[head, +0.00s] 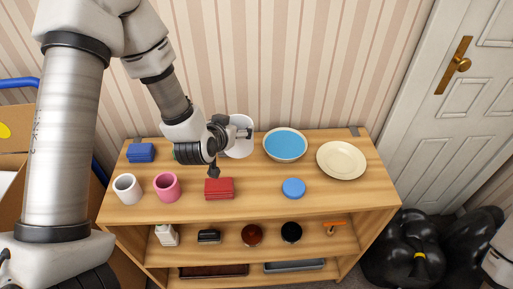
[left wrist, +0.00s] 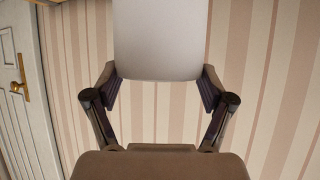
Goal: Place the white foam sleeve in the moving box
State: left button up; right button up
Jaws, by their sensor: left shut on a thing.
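The white foam sleeve (head: 240,148) is a pale cylinder at the back of the shelf top in the head view, partly hidden by my left gripper (head: 230,151). My left gripper is shut on it. In the left wrist view the sleeve (left wrist: 160,40) fills the space between the two fingers (left wrist: 160,88). I cannot tell whether it touches the shelf top. The moving box (head: 12,205) is brown cardboard at the left edge of the head view, largely hidden behind my left arm. My right gripper is not in view.
The wooden shelf (head: 258,206) holds a white mug (head: 127,190), pink mug (head: 167,187), red cloth stack (head: 219,188), blue bowl (head: 285,146), cream plate (head: 341,160), blue disc (head: 294,188) and blue stack (head: 141,153). Black bags (head: 405,250) lie at right, near a door (head: 440,130).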

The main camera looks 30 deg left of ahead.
aim_at(233, 155)
pick_arm(q)
jog(key=f, duration=0.1)
jog(key=s+f, duration=0.1)
jog(key=f, duration=0.2)
jog(key=shift+s+d, duration=0.3)
jog(key=shift+d, duration=0.05)
jog(key=f, duration=0.4)
jog(key=shift+w+a+f+p, duration=0.2)
jog(key=shift+w+f+p, duration=0.05)
jog(key=shift+f+p, duration=0.05)
jog(key=shift+w+f, duration=0.15)
jog(key=shift+f, duration=0.15)
jog(key=shift+s+d+r, duration=0.1)
jog(key=shift+s+r, duration=0.1)
jog(key=shift+s, duration=0.05)
jog(key=shift+c, duration=0.4)
jog(key=shift+f, duration=0.3)
jog(key=o, duration=0.9)
jog(key=shift+w, duration=0.15)
jog(key=shift+r, duration=0.1)
